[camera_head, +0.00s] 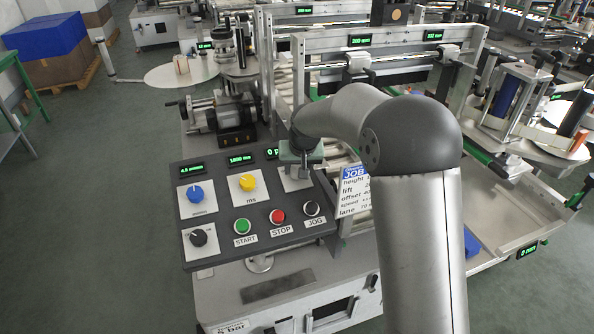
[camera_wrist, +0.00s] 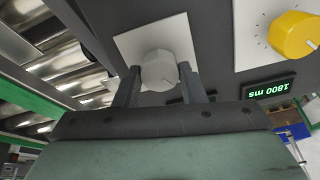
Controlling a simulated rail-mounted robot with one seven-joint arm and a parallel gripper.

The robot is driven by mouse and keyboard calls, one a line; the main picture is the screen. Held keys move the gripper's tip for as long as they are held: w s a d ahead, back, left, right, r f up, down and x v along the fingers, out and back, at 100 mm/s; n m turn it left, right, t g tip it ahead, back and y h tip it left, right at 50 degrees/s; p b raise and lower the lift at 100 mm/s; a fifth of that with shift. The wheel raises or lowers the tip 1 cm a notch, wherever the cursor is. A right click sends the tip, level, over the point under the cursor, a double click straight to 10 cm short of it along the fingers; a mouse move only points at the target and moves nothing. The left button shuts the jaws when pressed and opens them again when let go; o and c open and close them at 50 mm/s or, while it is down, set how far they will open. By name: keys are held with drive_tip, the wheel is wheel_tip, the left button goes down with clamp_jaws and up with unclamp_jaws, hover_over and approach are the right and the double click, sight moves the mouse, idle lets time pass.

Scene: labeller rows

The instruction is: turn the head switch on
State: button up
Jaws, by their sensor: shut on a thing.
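My gripper (camera_wrist: 160,76) is shut on a grey knob (camera_wrist: 157,63), one finger on each side of it. The knob sits on a white square plate (camera_wrist: 126,45) on the dark control panel. In the head view my gripper (camera_head: 298,168) is at the panel's upper right and hides most of this knob. A black rotary switch (camera_head: 198,237) on a white plate is at the panel's lower left. Its label is too small to read, so I cannot tell which control is the head switch.
The control panel (camera_head: 262,248) also bears a blue knob (camera_head: 195,194), a yellow knob (camera_head: 248,183), and START (camera_head: 242,227), STOP (camera_head: 277,216) and JOG (camera_head: 312,208) buttons. A job card (camera_head: 354,190) stands right of the panel. Open floor lies to the left.

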drive_tip(key=m+b, duration=0.1)
drive_tip(key=m, duration=0.2)
drive_tip(key=shift+m, duration=0.3)
drive_tip(key=m+b, duration=0.1)
drive_tip(key=m, duration=0.2)
drive_tip(key=shift+m, duration=0.3)
drive_tip(key=m, duration=0.3)
drive_tip(key=shift+m, duration=0.4)
drive_tip(key=shift+m+h, duration=0.3)
drive_tip(key=shift+m, duration=1.9)
drive_tip(key=o, duration=1)
drive_tip(key=shift+d, duration=0.1)
drive_tip(key=shift+s, duration=0.1)
drive_tip(key=v, duration=1.7)
drive_tip(key=shift+r+b, duration=0.3)
